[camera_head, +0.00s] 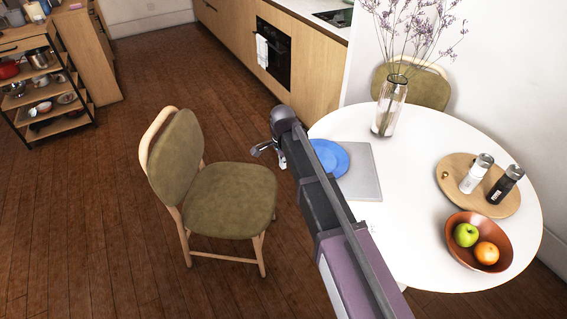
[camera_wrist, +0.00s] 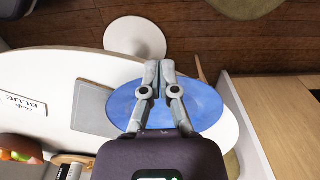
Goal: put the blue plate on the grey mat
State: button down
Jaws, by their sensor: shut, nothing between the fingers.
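The blue plate (camera_head: 330,157) is on the round white table near its left edge, partly hidden behind my arm. The grey mat (camera_head: 364,181) lies flat beside it, and the plate overlaps the mat's left part; how far it rests on the mat is unclear. In the wrist view the blue plate (camera_wrist: 204,104) shows behind my fingers, with a grey patch that looks like the mat (camera_wrist: 92,112) to its left. My gripper (camera_wrist: 159,64) is shut and empty, its fingertips together in front of the plate's edge. In the head view my gripper (camera_head: 264,152) is just left of the table.
A glass vase with dried flowers (camera_head: 390,105) stands at the table's back. A wooden tray (camera_head: 453,170) with two shakers and a copper fruit bowl (camera_head: 461,223) are at the right. A green chair (camera_head: 228,195) stands left of the table. The white tabletop (camera_head: 410,225) has bare room centrally.

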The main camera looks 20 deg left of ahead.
jog(key=shift+r+p, duration=1.65)
jog(key=shift+r, duration=0.3)
jog(key=s+d+r+n+p, duration=0.1)
jog(key=s+d+n, duration=0.1)
jog(key=d, duration=1.3)
jog(key=s+d+r+n+p, duration=0.2)
jog(key=s+d+n, duration=0.1)
jog(key=d, duration=1.3)
jog(key=s+d+r+n+p, duration=0.1)
jog(key=s+d+n, duration=0.1)
jog(key=d, duration=1.4)
jog(key=shift+s+r+p, duration=0.3)
jog(key=shift+s+r, duration=0.05)
jog(key=shift+s, duration=0.05)
jog(key=shift+a, duration=0.1)
